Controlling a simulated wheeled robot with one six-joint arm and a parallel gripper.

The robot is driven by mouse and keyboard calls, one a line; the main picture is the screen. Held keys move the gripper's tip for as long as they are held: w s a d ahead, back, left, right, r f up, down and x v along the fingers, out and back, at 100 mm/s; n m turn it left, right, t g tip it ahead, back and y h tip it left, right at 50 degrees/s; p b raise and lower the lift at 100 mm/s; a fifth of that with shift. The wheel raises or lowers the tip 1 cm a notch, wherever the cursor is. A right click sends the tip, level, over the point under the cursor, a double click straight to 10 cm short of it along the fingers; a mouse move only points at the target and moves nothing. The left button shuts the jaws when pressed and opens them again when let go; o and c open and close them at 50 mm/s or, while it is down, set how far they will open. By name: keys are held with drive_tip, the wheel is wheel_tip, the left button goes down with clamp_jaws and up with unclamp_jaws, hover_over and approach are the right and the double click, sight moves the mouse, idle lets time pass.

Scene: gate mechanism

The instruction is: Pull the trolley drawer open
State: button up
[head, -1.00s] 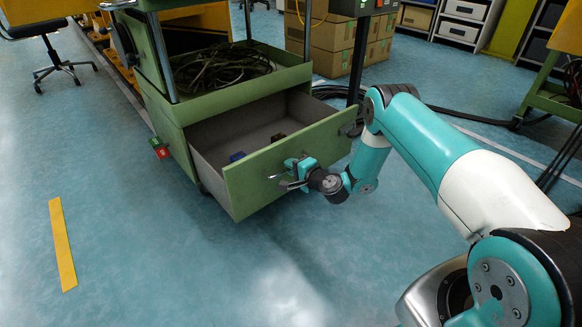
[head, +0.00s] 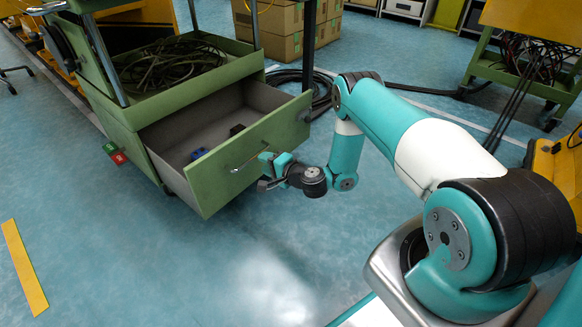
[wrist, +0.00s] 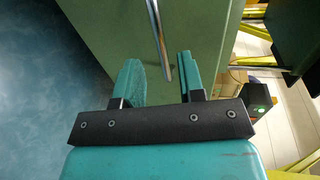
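The green trolley drawer (head: 235,158) stands pulled out from the trolley, showing its grey inside. A blue item (head: 199,153) and a dark item (head: 237,130) lie in it. Its metal bar handle (head: 247,162) is on the front panel. My gripper (head: 265,172) is just in front of the panel, at the right end of the handle. In the wrist view, my gripper (wrist: 160,82) has its two fingers apart. The handle (wrist: 159,40) shows between and beyond them, nearer the right finger, and no grip on it is seen.
A tray with coiled cables (head: 180,62) sits above the drawer. Cardboard boxes (head: 290,30) stand behind the trolley, and black cables (head: 300,80) run on the floor to its right. A green bench (head: 520,75) is at the right. The floor in front of the drawer is clear.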

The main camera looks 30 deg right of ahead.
drive_tip(key=p+v, duration=1.1)
drive_tip(key=p, duration=0.8)
drive_tip(key=shift+s, duration=0.2)
